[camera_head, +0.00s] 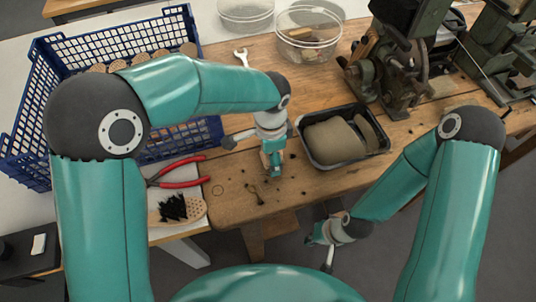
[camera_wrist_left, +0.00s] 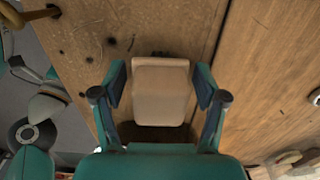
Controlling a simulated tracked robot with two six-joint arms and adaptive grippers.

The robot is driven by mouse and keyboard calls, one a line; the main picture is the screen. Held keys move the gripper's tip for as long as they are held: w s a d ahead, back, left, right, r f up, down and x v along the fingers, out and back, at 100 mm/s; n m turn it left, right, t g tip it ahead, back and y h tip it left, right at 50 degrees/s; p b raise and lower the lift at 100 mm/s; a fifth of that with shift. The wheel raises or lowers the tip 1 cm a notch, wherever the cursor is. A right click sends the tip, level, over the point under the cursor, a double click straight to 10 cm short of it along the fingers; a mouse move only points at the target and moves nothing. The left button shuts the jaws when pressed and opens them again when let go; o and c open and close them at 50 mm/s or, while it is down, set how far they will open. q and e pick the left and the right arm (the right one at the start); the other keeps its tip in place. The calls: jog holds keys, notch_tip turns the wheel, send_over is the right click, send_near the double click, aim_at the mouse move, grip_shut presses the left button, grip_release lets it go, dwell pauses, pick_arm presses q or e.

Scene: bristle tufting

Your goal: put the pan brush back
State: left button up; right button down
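A pale wooden brush back (camera_head: 190,213) with small holes and a tuft of black bristles lies at the table's front left edge. I cannot tell whether it is the pan brush. My left gripper (camera_head: 271,163) points down low over the wooden table, left of the black tray. In the left wrist view a plain tan block (camera_wrist_left: 160,92) lies between its open fingers (camera_wrist_left: 160,85), with a narrow gap on each side. No bristles show on this block. My right gripper (camera_head: 325,235) hangs in front of the table's edge; its fingers are too small to read.
A black tray (camera_head: 305,146) holds tan rounded pieces. Red-handled pliers (camera_head: 181,173) lie beside the blue crate (camera_head: 50,70) of wooden pieces. Small dark bits dot the table's front.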

pick_arm(q)
jog(key=shift+r, duration=0.1)
notch_tip(320, 180, up, 12)
jog(key=shift+r+p, duration=0.1)
jog(key=shift+p, duration=0.35)
jog(key=shift+a, duration=0.1)
dwell(0.7)
